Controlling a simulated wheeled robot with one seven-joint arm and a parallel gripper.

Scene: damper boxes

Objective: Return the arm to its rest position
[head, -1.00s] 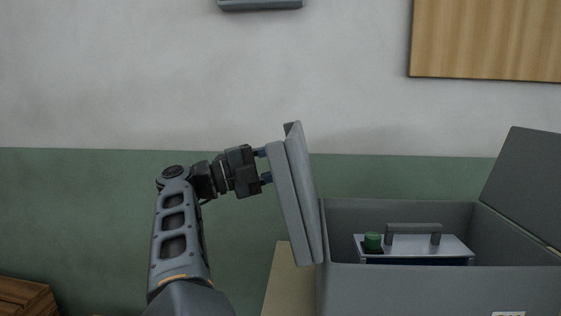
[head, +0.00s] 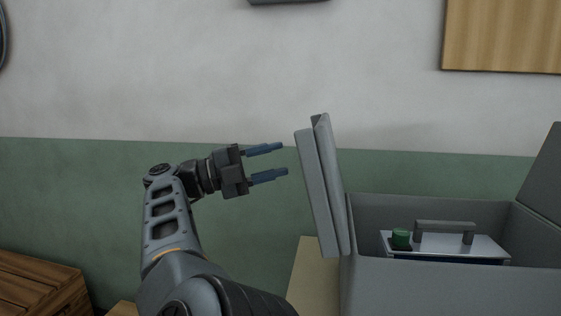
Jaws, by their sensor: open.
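My gripper (head: 277,161) is open and empty, its two blue fingers pointing right. It is held in the air to the left of the grey box's left lid (head: 318,188), with a small gap between fingertips and lid. My arm rises from the bottom of the view and bends right at the wrist. The grey box (head: 450,288) stands at the right with both lids up. The left lid leans slightly left of upright.
Inside the box is a metal unit (head: 470,246) with a grey handle (head: 445,226) and a green knob (head: 401,237). The right lid (head: 545,195) stands tilted outward. A wooden crate (head: 40,285) is at lower left. A tan surface (head: 308,275) lies left of the box.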

